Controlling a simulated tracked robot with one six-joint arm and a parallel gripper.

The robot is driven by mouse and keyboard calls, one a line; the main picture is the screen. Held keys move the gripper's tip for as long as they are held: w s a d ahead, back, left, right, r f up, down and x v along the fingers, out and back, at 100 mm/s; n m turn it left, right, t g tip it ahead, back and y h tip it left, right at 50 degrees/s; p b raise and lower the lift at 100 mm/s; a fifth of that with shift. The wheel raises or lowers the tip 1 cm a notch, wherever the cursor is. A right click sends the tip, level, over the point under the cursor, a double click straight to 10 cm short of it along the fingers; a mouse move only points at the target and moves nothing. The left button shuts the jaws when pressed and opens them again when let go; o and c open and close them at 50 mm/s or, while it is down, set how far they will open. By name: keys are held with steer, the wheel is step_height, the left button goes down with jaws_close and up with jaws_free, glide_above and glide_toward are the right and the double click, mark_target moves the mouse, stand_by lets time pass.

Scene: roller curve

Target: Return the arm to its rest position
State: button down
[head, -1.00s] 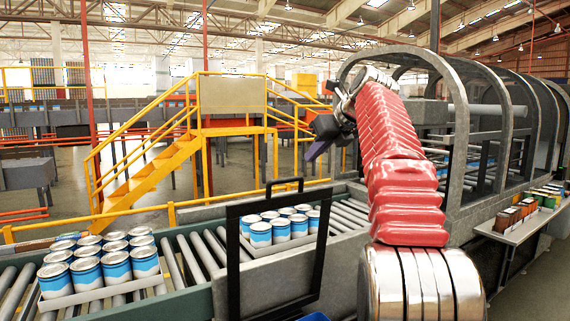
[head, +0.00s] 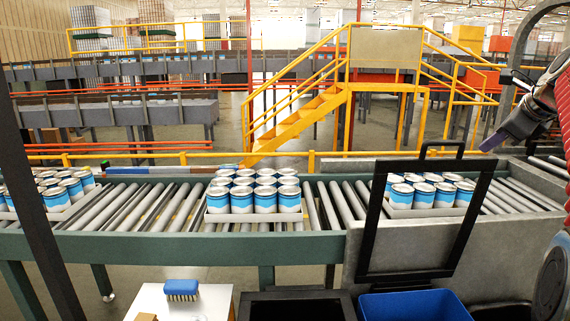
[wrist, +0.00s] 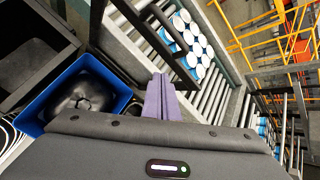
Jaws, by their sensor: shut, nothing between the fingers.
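My arm with its red sleeve (head: 562,100) stands at the right edge of the head view, partly cut off. My gripper (head: 490,143) points left and down, above the far side of the conveyor near the black frame. In the wrist view my gripper's purple fingers (wrist: 159,97) lie together, with nothing between them. They point toward the black frame and the rollers and appear clear of both.
A roller conveyor (head: 150,243) carries trays of blue and white cans (head: 254,199). A black upright frame (head: 372,222) stands in front of it. A blue bin (head: 415,306) holds something dark (wrist: 85,92) in the wrist view. A brush (head: 182,290) lies on a white table (head: 152,304).

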steer(key=s+a+f+n+g, duration=0.2)
steer(key=s+a+f+n, duration=0.35)
steer(key=f+n, duration=0.2)
steer(key=s+a+f+n+g, duration=0.1)
steer(key=s+a+f+n, duration=0.3)
steer(key=a+f+n, duration=0.3)
steer(key=s+a+f+n, duration=0.6)
steer(key=s+a, duration=0.4)
steer(key=s, duration=0.2)
steer(key=s+a+f+n, duration=0.7)
steer(key=s+a+f, duration=0.1)
steer(key=s+a, duration=0.3)
steer(key=shift+s+f+g, duration=0.15)
steer(key=shift+s+g, duration=0.15)
steer(key=shift+s, duration=0.5)
